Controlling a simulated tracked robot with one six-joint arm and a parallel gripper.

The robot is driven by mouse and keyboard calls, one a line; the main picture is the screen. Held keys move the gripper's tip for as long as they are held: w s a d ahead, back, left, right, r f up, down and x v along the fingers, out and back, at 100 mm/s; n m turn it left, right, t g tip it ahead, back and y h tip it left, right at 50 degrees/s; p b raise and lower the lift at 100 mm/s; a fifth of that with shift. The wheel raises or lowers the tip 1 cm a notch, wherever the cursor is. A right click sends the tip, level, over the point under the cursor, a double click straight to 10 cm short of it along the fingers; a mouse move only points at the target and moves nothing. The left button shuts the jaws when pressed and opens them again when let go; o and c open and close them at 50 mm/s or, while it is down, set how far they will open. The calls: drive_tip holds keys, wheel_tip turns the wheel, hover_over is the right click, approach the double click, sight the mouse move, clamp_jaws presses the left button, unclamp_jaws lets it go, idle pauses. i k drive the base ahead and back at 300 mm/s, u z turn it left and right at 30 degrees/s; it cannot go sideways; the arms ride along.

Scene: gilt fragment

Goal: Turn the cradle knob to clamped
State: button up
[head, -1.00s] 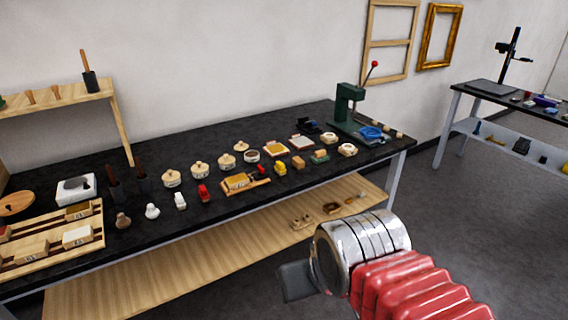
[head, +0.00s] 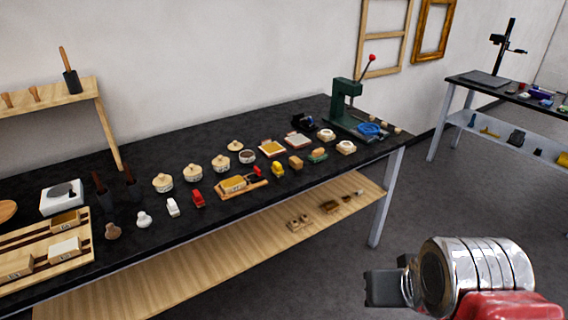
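A small wooden cradle (head: 256,186) lies on the black bench, near the middle of its front edge, with a gold-topped block (head: 232,184) on it. A small red part (head: 258,171) at its right end looks like the knob, but its setting is too small to read. My gripper (head: 385,288) shows as a dark grey end piece at the lower right, in front of the bench and well away from the cradle. Its fingers cannot be made out, and I see nothing held.
Several lidded pots (head: 192,173) stand behind the cradle. A red block (head: 198,198) and a yellow block (head: 278,169) flank it. A green press (head: 345,105) stands at the bench's right end. A wooden shelf (head: 230,245) runs below. The floor to the right is clear.

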sight(257, 172)
drive_tip(key=z, duration=0.8)
drive_tip(key=i, duration=1.7)
drive_tip(key=u, duration=2.25)
